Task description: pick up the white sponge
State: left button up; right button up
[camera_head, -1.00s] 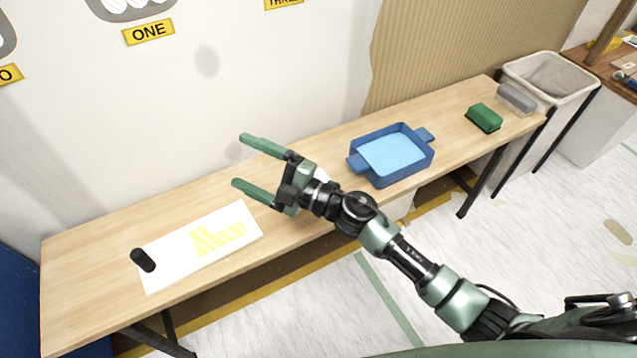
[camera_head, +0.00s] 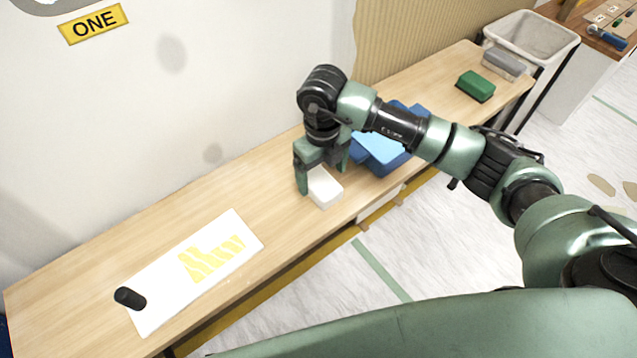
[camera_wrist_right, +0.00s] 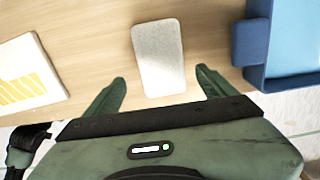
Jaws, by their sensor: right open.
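The white sponge (camera_head: 324,189) is a small pale block lying on the wooden table, partly hidden behind my right gripper in the head view. In the right wrist view the sponge (camera_wrist_right: 159,57) lies ahead of the fingertips, between their lines. My right gripper (camera_head: 322,176) points down over the sponge, with one green finger at its left and the other at its far right side. In the wrist view the two fingers of the gripper (camera_wrist_right: 161,76) are spread wide with nothing between them gripped. My left gripper is not in view.
A blue tray (camera_head: 407,163) stands just right of the sponge, partly behind my arm. A white sheet with yellow shapes (camera_head: 160,289) and a black cylinder (camera_head: 130,298) lie to the left. A green block (camera_head: 476,86) and grey block (camera_head: 504,63) sit at the far right end.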

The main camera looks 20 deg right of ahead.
aim_at(323, 184)
notch_tip(323, 184, down, 6)
jog(key=shift+w+d+r, duration=0.1)
jog(key=shift+d+r, duration=0.05)
jog(key=c, duration=1.4)
